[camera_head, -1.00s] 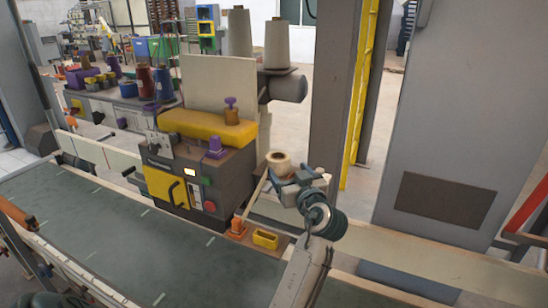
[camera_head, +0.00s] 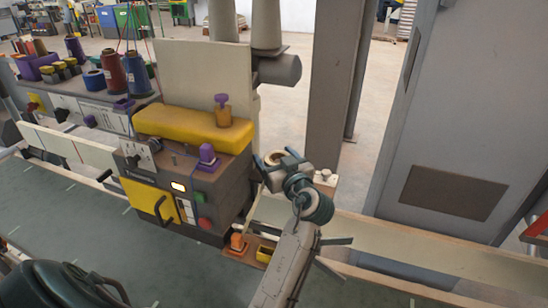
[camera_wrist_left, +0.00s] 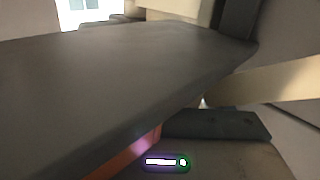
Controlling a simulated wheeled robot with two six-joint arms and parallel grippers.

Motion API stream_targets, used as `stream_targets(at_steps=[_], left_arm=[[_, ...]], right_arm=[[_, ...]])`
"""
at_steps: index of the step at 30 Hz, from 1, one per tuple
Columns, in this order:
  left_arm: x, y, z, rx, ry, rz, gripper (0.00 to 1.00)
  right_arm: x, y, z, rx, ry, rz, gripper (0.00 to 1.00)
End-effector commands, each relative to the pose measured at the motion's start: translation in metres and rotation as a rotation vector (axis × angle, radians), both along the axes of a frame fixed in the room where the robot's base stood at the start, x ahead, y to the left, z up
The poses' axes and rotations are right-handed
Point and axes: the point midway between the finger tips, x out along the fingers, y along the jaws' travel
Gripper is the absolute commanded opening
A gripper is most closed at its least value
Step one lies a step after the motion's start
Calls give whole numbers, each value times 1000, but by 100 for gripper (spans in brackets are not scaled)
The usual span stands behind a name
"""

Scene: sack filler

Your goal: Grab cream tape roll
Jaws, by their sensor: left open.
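The cream tape roll (camera_head: 274,157) sits beside the right side of the dark sack-filling machine in the head view. Part of it is hidden behind my left gripper (camera_head: 270,172). My left gripper is open, with its fingers right at the roll in the picture. I cannot tell whether they touch it or surround it. My left wrist view is mostly filled by a dark flat surface close to the camera, and I cannot make out the roll there. My right gripper is not seen.
The machine (camera_head: 205,200) with its yellow top pad stands just left of the gripper. A small yellow bin (camera_head: 265,253) and an orange item (camera_head: 237,242) lie below it. A grey post (camera_head: 330,100) rises behind. The green conveyor belt (camera_head: 90,240) runs along the front.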

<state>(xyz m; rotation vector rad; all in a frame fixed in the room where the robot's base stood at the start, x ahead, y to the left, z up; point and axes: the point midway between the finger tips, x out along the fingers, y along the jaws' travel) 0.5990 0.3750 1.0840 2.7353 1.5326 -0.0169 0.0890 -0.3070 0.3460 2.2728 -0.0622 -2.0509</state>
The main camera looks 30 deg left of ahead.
Motion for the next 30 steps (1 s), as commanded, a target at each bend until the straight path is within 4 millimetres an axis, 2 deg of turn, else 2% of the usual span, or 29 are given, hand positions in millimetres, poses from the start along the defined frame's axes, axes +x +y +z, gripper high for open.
stream_targets(at_steps=[3, 8, 9, 11, 12, 20, 30], left_arm=[[0, 0, 0, -1, 0, 0, 72], [0, 0, 0, -1, 0, 0, 41], [0, 0, 0, -1, 0, 0, 39], [0, 0, 0, -1, -1, -1, 40], [0, 0, 0, -1, 0, -1, 36], [1, 0, 2, -2, 2, -1, 36], [8, 0, 25, 0, -1, -10, 36]], right_arm=[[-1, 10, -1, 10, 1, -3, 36], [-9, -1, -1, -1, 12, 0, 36], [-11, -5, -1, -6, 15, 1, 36], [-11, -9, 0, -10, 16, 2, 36], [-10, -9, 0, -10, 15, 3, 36], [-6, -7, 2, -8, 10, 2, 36], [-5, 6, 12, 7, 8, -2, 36]])
